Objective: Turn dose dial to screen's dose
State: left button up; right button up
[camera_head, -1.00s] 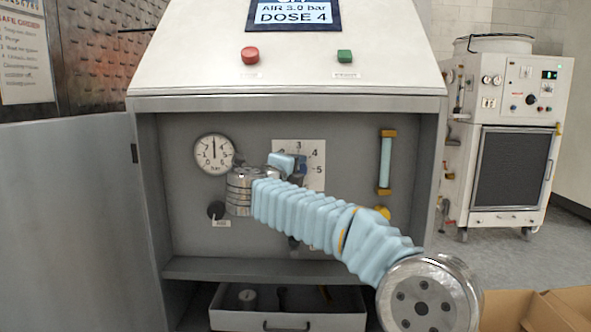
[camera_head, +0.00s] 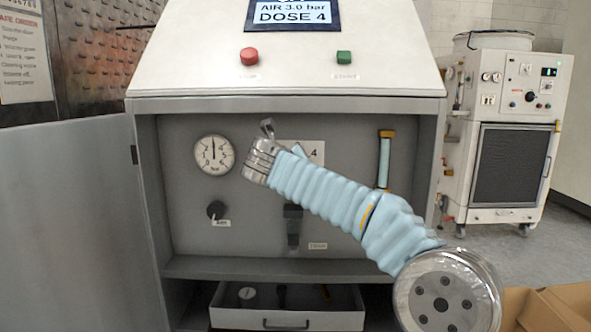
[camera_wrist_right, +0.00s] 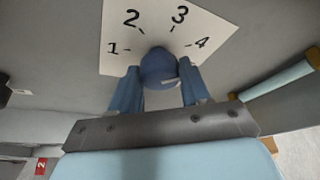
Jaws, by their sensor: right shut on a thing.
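The screen (camera_head: 292,13) on the cabinet's sloped top reads "AIR 3.0 bar" and "DOSE 4". The blue dose dial (camera_wrist_right: 158,68) sits at the lower edge of a white scale plate (camera_wrist_right: 120,50) numbered 1, 2, 3 and 4 in the wrist view. My right gripper (camera_wrist_right: 160,80) is shut on the dial, one blue finger at each side. I cannot tell which number the dial points at. My left gripper is not in view.
A pressure gauge (camera_head: 214,155) and a black knob (camera_head: 216,210) are left of the plate. A black valve handle (camera_head: 292,225) is below it, and a yellow-capped tube (camera_head: 385,160) to its right. A red button (camera_head: 249,57) and green button (camera_head: 344,57) are above. A drawer (camera_head: 287,318) stands open below.

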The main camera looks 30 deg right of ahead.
dwell(0.4)
jog(key=o, duration=1)
jog(key=shift+o, duration=0.2)
jog(key=v, duration=1.3)
jog(key=shift+s+a, duration=0.2)
jog(key=shift+s, duration=0.2)
jog(key=shift+r, duration=0.1)
